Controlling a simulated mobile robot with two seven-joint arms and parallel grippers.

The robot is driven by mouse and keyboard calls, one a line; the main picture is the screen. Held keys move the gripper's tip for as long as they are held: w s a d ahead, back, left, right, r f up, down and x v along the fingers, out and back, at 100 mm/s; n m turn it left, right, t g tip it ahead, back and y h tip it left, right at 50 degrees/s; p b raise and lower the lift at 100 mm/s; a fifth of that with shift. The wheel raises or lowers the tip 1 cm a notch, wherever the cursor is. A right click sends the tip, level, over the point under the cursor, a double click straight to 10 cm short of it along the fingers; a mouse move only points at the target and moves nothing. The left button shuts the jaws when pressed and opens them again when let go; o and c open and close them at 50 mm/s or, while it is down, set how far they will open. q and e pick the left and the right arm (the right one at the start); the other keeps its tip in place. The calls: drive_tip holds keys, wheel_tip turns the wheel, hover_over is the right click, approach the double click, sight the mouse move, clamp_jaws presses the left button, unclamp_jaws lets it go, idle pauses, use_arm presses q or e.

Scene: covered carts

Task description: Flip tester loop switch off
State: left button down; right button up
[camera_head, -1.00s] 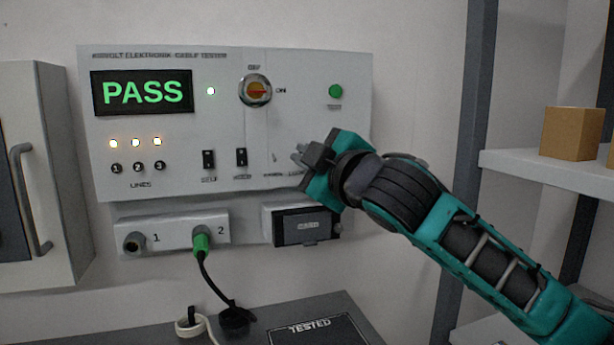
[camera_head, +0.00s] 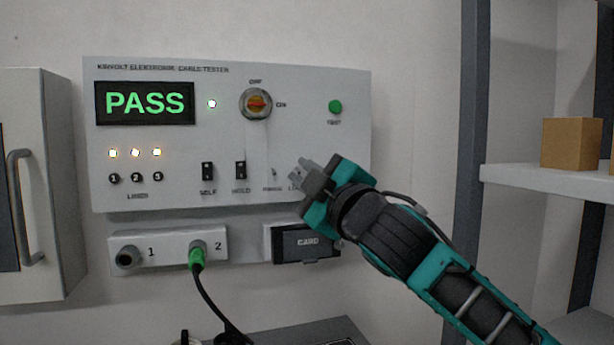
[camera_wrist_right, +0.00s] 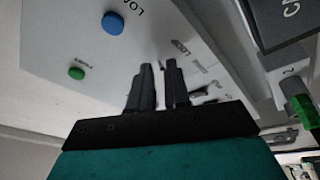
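The white cable tester panel (camera_head: 220,80) is on the wall, with PASS lit green on its display (camera_head: 146,103). Two black rocker switches (camera_head: 208,171) are marked SELF and HOLD. A small toggle (camera_head: 274,174) stands right of HOLD over a blurred label. Another label beside it is partly covered by my right gripper (camera_head: 307,171), so I cannot make out the loop switch. In the right wrist view, my right gripper (camera_wrist_right: 159,66) points at the panel near small labels and toggles (camera_wrist_right: 198,92). Its fingers are narrowly apart with nothing visible between them. My left gripper is out of view.
Below are a CARD slot box (camera_head: 306,243) and a socket box (camera_head: 165,247) with a green plug (camera_head: 197,258) in socket 2. A cabinet (camera_head: 45,180) is left; a shelf (camera_head: 545,178) is right.

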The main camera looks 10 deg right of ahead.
drive_tip(key=v, duration=1.3)
drive_tip(key=shift+b, duration=0.35)
